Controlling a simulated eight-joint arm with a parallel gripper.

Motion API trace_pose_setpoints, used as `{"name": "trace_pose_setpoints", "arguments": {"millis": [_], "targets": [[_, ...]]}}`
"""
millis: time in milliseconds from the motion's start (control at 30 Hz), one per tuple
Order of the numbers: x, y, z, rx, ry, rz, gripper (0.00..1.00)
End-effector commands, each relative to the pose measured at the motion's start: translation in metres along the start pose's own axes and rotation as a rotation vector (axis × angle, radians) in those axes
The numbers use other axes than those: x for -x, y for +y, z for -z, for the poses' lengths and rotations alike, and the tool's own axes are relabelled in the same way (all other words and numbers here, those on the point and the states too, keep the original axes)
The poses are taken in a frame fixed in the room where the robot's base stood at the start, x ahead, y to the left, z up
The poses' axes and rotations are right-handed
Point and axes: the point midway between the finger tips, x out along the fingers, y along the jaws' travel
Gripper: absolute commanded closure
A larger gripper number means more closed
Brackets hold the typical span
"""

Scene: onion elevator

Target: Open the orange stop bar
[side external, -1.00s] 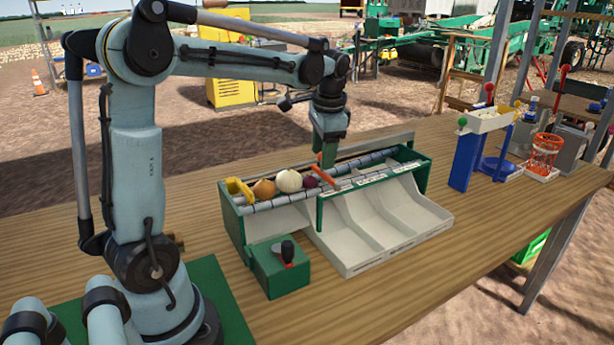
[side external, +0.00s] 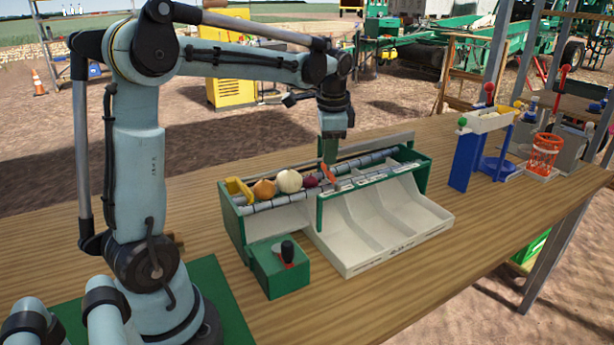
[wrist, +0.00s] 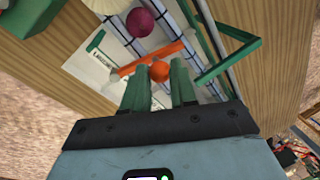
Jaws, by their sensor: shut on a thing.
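The orange stop bar (side external: 331,175) lies across the roller track of the sorting unit, just right of a row of onions. In the wrist view the stop bar (wrist: 140,64) runs at a slant over the rollers and has a round orange knob (wrist: 160,72). My gripper (side external: 328,158) points down at the bar from above. In the wrist view my gripper's green fingers (wrist: 160,75) are closed on either side of the knob. A red onion (side external: 310,181) sits just left of the bar, and also shows in the wrist view (wrist: 141,22).
A white onion (side external: 289,181) and a tan onion (side external: 264,189) sit left of the red one. White sloped bins (side external: 390,220) lie in front of the rollers. A green box with a black-topped lever (side external: 280,270) stands front left. A blue stand (side external: 465,158) is at right.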

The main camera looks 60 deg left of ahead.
Motion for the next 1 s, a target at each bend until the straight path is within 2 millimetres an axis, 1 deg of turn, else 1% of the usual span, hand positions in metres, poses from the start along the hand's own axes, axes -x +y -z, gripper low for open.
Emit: {"name": "trace_pose_setpoints", "arguments": {"millis": [300,333,400,500,833,933,1000], "targets": [[0.0,0.0,0.002,-0.018,0.006,0.0,1.0],[0.0,0.0,0.002,-0.018,0.006,0.0,0.72],[0.0,0.0,0.002,-0.017,0.006,0.0,0.61],[0.0,0.0,0.002,-0.017,0.005,0.0,0.49],[0.002,0.0,0.001,-0.016,0.005,0.0,0.49],[0.01,0.0,0.002,-0.017,0.005,0.0,0.49],[0.019,0.0,0.001,-0.017,0.005,0.0,0.49]]}}
